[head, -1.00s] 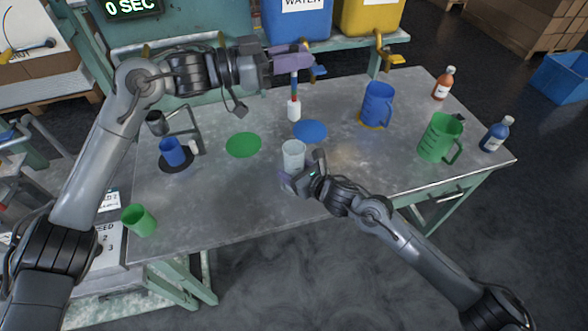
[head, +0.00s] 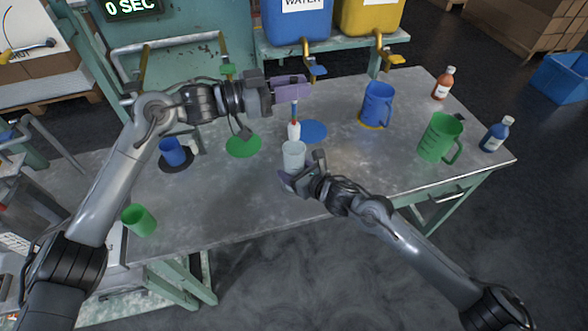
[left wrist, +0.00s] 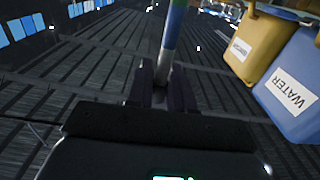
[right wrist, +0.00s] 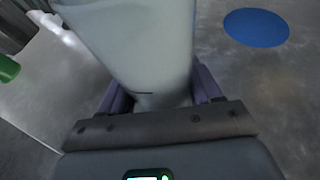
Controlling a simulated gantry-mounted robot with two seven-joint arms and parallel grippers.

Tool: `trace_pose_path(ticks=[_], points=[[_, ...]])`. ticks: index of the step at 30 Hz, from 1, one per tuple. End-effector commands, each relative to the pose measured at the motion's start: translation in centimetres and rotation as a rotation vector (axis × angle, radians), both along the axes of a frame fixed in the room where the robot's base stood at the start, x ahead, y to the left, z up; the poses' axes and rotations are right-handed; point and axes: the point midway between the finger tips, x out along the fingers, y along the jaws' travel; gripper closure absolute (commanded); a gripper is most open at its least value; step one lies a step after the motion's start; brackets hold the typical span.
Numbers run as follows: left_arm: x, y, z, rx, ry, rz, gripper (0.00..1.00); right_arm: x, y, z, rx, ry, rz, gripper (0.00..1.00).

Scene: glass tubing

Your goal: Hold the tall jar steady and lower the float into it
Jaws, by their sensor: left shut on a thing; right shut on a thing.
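The tall jar (head: 293,158) is pale and translucent and stands upright on the bench. My right gripper (head: 299,180) is shut on its near side, low down; the right wrist view shows the jar (right wrist: 145,45) between the fingers. The float (head: 294,131) has a white bulb, a red band and a blue stem. My left gripper (head: 295,88) is shut on the stem, which also shows in the left wrist view (left wrist: 170,42). The float hangs about upright, its bulb just over the jar's rim in the head view. Whether it is centred over the mouth is unclear.
A blue disc (head: 313,131) and a green disc (head: 243,145) lie near the jar. A blue jug (head: 377,104), green jug (head: 438,138) and bottles (head: 495,134) stand to the right. A blue cup (head: 172,152) and green cup (head: 139,220) stand left.

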Motion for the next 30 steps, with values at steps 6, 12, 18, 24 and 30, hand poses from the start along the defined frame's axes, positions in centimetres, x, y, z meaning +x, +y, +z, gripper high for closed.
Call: trace_pose_path(ticks=[6, 12, 18, 24, 30], points=[[0.0, 0.0, -1.6, -0.001, 0.002, 0.000, 1.00, 0.0, 0.0, 0.0, -0.001, 0.001, 0.000, 0.70], [0.0, 0.0, -3.0, 0.000, 0.001, -0.001, 1.00, 0.0, 0.0, 0.0, -0.001, 0.001, 0.000, 0.70], [0.0, 0.0, -4.3, 0.000, 0.001, -0.001, 1.00, 0.0, 0.0, 0.0, -0.001, 0.001, 0.000, 0.70], [0.0, 0.0, -5.7, -0.001, 0.002, 0.000, 1.00, 0.0, 0.0, 0.0, -0.001, 0.001, 0.000, 0.70], [0.0, 0.0, -6.4, -0.001, -0.001, 0.000, 1.00, 0.0, 0.0, 0.0, -0.001, 0.001, 0.000, 0.70]])
